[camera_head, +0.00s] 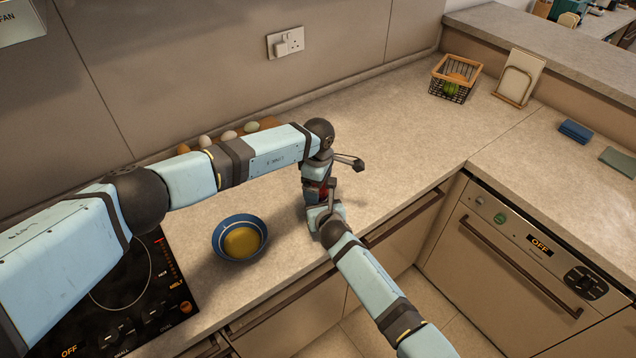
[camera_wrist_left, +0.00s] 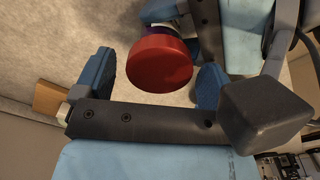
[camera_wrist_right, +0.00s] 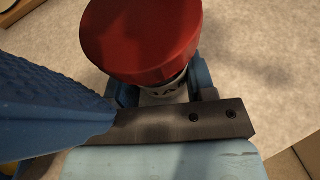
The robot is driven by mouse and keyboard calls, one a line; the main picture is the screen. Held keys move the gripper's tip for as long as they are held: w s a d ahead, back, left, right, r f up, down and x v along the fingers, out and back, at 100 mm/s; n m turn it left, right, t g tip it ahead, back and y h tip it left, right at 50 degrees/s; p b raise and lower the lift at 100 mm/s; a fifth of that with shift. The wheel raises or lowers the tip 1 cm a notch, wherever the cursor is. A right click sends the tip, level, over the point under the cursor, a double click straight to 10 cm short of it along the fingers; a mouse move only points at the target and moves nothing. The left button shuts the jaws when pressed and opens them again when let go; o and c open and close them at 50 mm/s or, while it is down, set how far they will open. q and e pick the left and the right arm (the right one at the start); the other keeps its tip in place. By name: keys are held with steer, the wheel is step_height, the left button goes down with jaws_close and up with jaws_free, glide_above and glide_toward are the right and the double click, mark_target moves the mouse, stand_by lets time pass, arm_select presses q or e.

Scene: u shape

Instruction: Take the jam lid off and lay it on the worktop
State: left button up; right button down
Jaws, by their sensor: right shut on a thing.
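The jam jar shows mostly in the wrist views. Its red lid (camera_wrist_right: 140,35) is on top of the jar body (camera_wrist_right: 165,88), of which a pale label strip shows. My right gripper (camera_head: 322,212) is shut on the jar below the lid. My left gripper (camera_wrist_left: 155,80) is open, with its blue fingers on either side of the red lid (camera_wrist_left: 160,62) and a visible gap at the left finger. In the head view the arms hide most of the jar, and a small red patch of the lid (camera_head: 323,191) shows. I cannot tell whether the jar touches the worktop (camera_head: 400,130).
A blue bowl (camera_head: 218,243) with yellow contents stands left of the grippers, beside the hob (camera_head: 120,300). Several eggs (camera_head: 228,136) lie behind my left arm. A wire basket (camera_head: 438,85) and a wooden holder (camera_head: 513,85) stand at the back right. The worktop right of the grippers is clear.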

arm_select(q)
step_height(320, 180, up, 4)
steer(key=shift+r, duration=0.3)
steer(key=shift+c, duration=0.5)
step_height(320, 180, up, 3)
steer(key=m, duration=0.4)
steer(key=shift+f+m, duration=0.2)
steer(key=shift+m, duration=0.2)
steer(key=shift+r+m, duration=0.25)
steer(key=shift+m, duration=0.55)
steer(key=shift+f, duration=3.85)
